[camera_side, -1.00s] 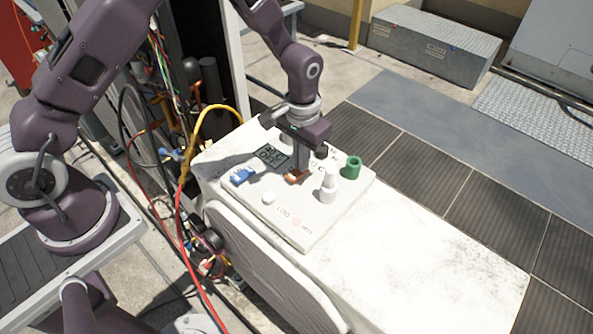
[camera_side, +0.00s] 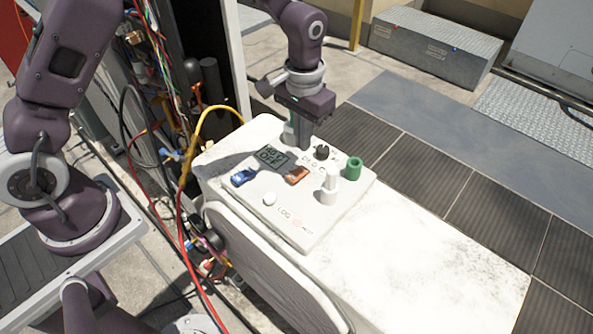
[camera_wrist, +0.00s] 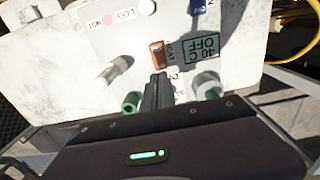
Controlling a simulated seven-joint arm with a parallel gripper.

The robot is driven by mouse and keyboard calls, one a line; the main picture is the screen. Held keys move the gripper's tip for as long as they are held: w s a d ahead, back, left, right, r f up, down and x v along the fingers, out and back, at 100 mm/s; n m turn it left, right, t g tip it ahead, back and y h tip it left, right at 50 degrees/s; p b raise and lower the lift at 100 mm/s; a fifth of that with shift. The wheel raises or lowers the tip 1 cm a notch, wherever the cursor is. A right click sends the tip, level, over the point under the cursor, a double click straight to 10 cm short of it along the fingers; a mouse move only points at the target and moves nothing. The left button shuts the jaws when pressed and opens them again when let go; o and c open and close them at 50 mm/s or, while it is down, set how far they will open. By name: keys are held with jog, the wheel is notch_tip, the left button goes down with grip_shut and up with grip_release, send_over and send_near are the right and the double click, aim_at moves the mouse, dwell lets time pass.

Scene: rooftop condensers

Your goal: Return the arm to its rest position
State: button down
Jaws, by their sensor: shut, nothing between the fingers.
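My gripper (camera_side: 303,143) is shut and empty above the back part of the white control panel (camera_side: 307,235). Its closed fingers (camera_wrist: 158,80) also show in the wrist view, pointing at the panel near the orange-brown switch (camera_wrist: 157,54). In the side view that switch (camera_side: 297,175) lies in front of the fingers, apart from them. A display (camera_side: 271,157) reads "OFF" on its lower line, with its upper line hard to read in the side view. A blue switch (camera_side: 243,177) is at the left, a black knob (camera_side: 321,152) at the right of the fingers.
A white upright fitting (camera_side: 329,188) and a green fitting (camera_side: 353,168) stand up on the panel's right side. Another fitting is partly hidden behind my gripper. Yellow (camera_side: 213,108) and red (camera_side: 181,225) cables run along the left. The white top (camera_side: 430,250) to the right is clear.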

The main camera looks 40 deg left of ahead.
jog(key=s+a+r+t, duration=0.1)
jog(key=s+a+r, duration=0.1)
jog(key=s+r, duration=0.5)
jog(key=s+a+r+t, duration=0.2)
jog(key=r, duration=0.8)
jog(key=s+a+r+t, duration=0.1)
jog(key=s+r, duration=0.1)
jog(key=s, duration=0.6)
jog(key=s+a+r+t, duration=0.1)
jog(key=s+a+r, duration=0.1)
jog(key=s, duration=0.6)
jog(key=shift+s+t, duration=0.3)
jog(key=shift+s, duration=0.05)
